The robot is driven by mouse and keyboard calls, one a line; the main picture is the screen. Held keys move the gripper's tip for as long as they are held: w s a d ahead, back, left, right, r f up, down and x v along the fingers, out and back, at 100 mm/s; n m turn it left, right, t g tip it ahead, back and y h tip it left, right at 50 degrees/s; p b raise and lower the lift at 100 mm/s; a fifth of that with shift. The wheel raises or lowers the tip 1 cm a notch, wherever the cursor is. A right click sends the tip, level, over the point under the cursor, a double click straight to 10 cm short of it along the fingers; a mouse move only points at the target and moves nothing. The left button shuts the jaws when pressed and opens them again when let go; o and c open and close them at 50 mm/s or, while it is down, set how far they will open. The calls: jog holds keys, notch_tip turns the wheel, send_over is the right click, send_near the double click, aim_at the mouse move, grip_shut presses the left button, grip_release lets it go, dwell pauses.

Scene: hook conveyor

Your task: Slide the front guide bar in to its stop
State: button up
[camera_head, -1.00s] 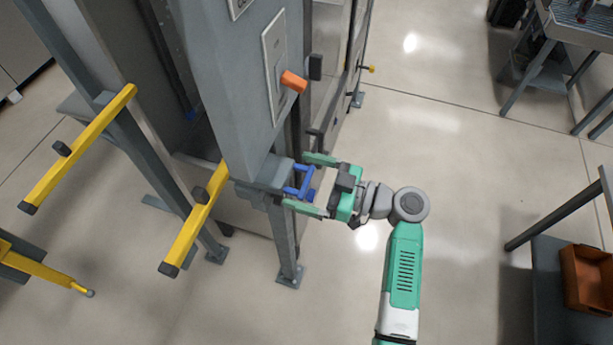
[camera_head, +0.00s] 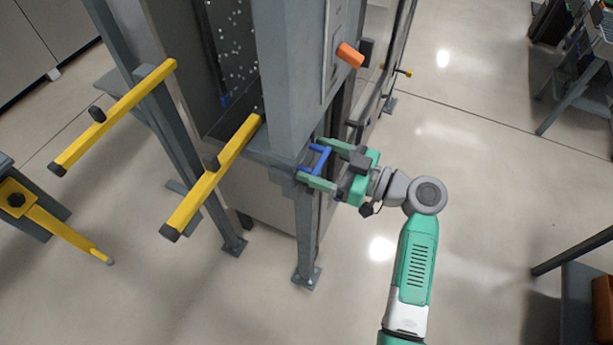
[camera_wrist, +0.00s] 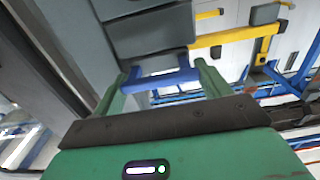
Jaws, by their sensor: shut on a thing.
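The front guide bar (camera_head: 222,173) is the nearer of two parallel yellow bars at left of centre in the head view. It has a black knob and a dark end cap. Its inner end passes behind the grey machine column. A blue handle (camera_head: 318,160) sits at the column's right side; its link to the bar is hidden. My gripper (camera_head: 317,162) is shut on this handle, with a green finger at each end. The wrist view also shows the blue handle (camera_wrist: 162,79) between the fingers, against a grey block. The stop cannot be made out.
The second yellow bar (camera_head: 115,115) lies parallel, farther left. An orange lever (camera_head: 350,55) sticks out from the column above my gripper. A grey leg (camera_head: 306,240) stands below the handle. The floor right of the machine is mostly open.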

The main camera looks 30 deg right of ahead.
jog(key=shift+a, duration=0.1)
jog(key=o, duration=1.4)
jog(key=shift+w+a, duration=0.1)
jog(key=shift+w, duration=0.1)
jog(key=shift+s, duration=0.1)
jog(key=v, duration=0.8)
